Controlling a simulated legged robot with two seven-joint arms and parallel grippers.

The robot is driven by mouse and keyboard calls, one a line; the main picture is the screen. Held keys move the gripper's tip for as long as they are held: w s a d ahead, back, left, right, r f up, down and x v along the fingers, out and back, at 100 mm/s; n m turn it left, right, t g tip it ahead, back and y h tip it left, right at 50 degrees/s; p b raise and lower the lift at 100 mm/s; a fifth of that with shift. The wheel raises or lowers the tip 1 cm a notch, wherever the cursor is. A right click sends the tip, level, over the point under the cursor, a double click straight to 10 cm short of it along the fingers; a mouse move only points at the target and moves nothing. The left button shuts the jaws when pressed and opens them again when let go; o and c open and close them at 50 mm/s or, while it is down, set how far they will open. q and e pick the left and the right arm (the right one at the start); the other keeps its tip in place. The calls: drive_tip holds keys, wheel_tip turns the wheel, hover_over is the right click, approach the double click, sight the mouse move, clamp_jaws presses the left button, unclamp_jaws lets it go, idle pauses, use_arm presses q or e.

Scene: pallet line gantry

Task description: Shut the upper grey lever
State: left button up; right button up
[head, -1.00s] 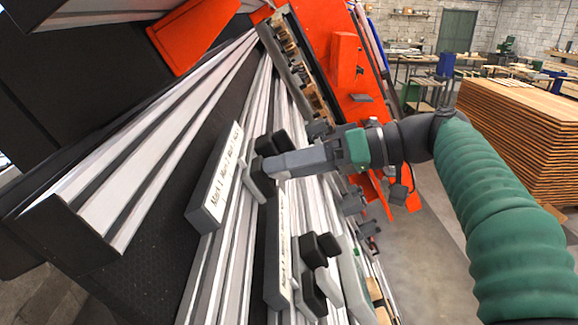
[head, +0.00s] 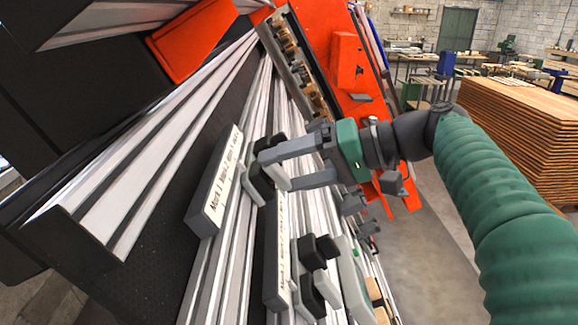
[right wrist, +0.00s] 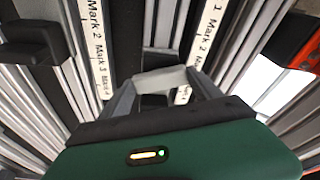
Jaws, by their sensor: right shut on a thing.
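The upper grey lever (head: 261,182), with dark pads and a light grey part, sits beside the upper label block (head: 214,186) marked "Mark 1, Mark 2" and so on. My right gripper (head: 277,168) reaches in from the right, with its two grey fingers on either side of the lever, shut on it. The fingers cover part of it. In the right wrist view a light grey bar (right wrist: 160,79) lies between the fingertips. I cannot tell the lever's exact angle. My left gripper is not in view.
A lower label block (head: 277,255) with a similar dark-padded lever (head: 318,250) stands just below, close to my right gripper. Long silver rails (head: 150,150) run alongside. An orange frame (head: 340,60) rises behind. A stack of boards (head: 525,130) stands at the right, beyond open floor.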

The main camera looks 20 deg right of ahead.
drive_tip(key=m+p, duration=0.1)
drive_tip(key=m, duration=0.2)
drive_tip(key=shift+m+h+p, duration=0.3)
drive_tip(key=shift+h+p, duration=0.05)
drive_tip(key=shift+h, duration=0.05)
drive_tip(key=shift+m, duration=0.4)
drive_tip(key=shift+f, duration=0.1)
drive_tip(key=o, duration=1.2)
drive_tip(key=shift+o, duration=0.9)
drive_tip(key=shift+w, duration=0.15)
drive_tip(key=shift+d, duration=0.1)
